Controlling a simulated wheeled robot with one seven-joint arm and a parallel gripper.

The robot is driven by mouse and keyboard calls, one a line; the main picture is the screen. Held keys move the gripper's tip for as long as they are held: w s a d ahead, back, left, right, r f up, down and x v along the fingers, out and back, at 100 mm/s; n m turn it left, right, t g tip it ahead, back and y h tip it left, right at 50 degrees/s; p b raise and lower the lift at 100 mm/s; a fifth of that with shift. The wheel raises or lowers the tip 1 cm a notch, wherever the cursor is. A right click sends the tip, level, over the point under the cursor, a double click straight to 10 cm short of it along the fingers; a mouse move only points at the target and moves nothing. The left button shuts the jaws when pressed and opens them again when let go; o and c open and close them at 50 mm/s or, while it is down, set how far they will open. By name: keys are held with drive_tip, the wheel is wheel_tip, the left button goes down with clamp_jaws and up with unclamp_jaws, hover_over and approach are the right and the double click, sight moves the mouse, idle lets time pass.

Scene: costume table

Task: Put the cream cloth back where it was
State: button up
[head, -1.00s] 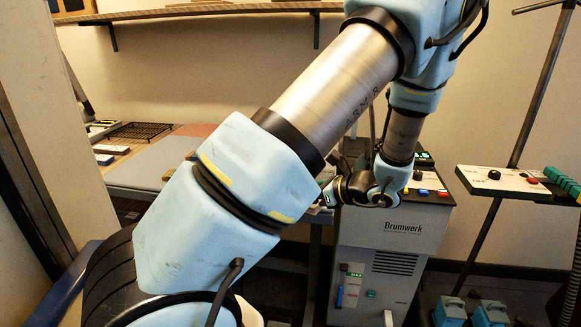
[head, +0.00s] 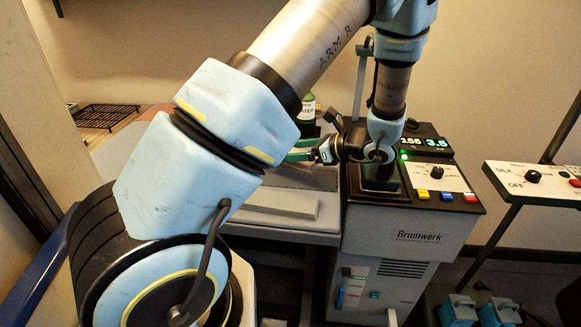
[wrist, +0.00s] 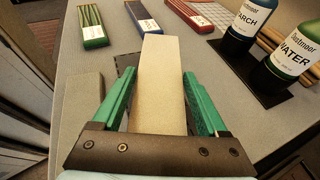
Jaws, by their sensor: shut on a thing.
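The cream cloth (wrist: 160,85) is a long, flat folded strip between the green fingers of my gripper (wrist: 160,100) in the wrist view. It points forward, away from the palm, above the grey table top. My gripper is shut on it. In the head view my gripper (head: 300,155) points left over the table, and my arm hides most of what it holds. Whether the cloth touches the table, I cannot tell.
Green (wrist: 93,25), blue (wrist: 142,15) and red (wrist: 188,12) bundles lie ahead. Starch (wrist: 250,18) and water (wrist: 293,55) bottles stand on the right. A pale beige piece (wrist: 85,95) lies left of the fingers. The Brumwerk machine (head: 400,235) stands beside the table.

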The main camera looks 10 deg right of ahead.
sight(293, 178)
drive_tip(key=shift+s+f+p, duration=0.1)
drive_tip(key=shift+f+p, duration=0.6)
drive_tip(key=shift+f, duration=2.5)
drive_tip(key=o, duration=1.4)
